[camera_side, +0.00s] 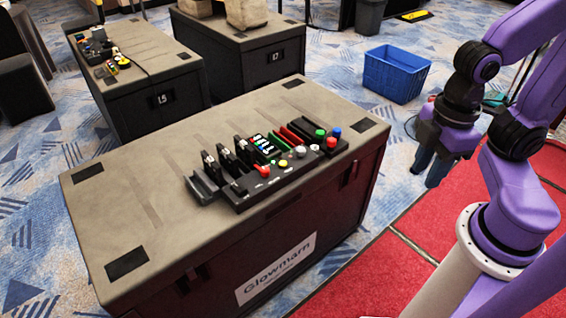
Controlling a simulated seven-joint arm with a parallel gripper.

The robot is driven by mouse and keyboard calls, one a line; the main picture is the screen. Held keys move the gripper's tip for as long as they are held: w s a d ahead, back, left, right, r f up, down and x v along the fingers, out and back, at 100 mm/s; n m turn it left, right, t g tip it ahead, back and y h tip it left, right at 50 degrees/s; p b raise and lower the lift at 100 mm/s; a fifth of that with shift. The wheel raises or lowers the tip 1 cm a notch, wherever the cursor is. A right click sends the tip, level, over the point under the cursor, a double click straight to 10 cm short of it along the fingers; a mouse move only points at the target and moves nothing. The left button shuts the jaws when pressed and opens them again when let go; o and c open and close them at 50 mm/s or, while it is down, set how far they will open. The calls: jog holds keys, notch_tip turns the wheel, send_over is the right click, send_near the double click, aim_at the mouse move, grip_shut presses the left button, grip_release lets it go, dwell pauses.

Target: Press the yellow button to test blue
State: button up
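The yellow button (283,163) is a small round cap on the front part of a black control panel (250,199), which lies on top of a large case. A red button (264,171) sits to its left and a grey-white button (300,151) to its right. Further right are a green button (321,133), a blue button (336,132) and another red button (331,143). My gripper (431,172) hangs in the air to the right of the case, well apart from the panel, fingers pointing down. Its fingers are dark and partly overlap, so their gap is unclear.
The panel stands on a grey-topped case (150,215) labelled Glowmarn. Several slotted modules and small lights rise behind the buttons. Two more cases, marked 15 (150,70) and 17 (245,42), stand behind. A blue crate (396,73) is on the floor. The space above the panel is clear.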

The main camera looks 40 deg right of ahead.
grip_shut()
dwell(1.4)
